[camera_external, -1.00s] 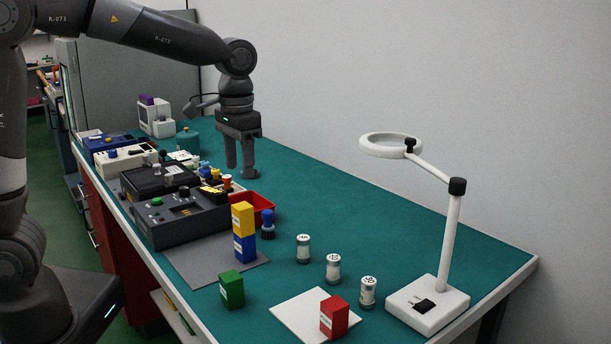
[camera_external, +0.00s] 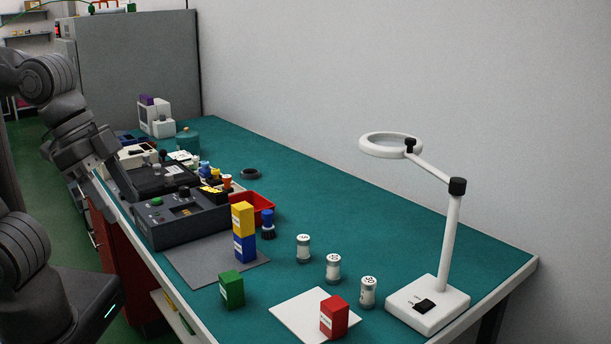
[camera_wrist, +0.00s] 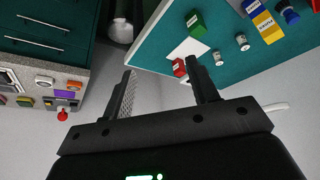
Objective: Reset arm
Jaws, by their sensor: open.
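My arm is folded back at the left in the external view. My gripper (camera_external: 112,182) is at the bench's left edge, beside the dark grey devices. In the wrist view my gripper (camera_wrist: 160,78) has its two dark fingers apart with nothing between them. A dark round ring-like piece (camera_external: 250,174) lies flat on the teal bench top (camera_external: 310,205), far from my gripper.
A grey control box (camera_external: 182,220) stands near the bench's left edge. A yellow block (camera_external: 243,218) sits on a blue block (camera_external: 245,248). Green (camera_external: 232,290) and red (camera_external: 334,318) blocks, several small jars and a magnifier lamp (camera_external: 449,245) stand nearer.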

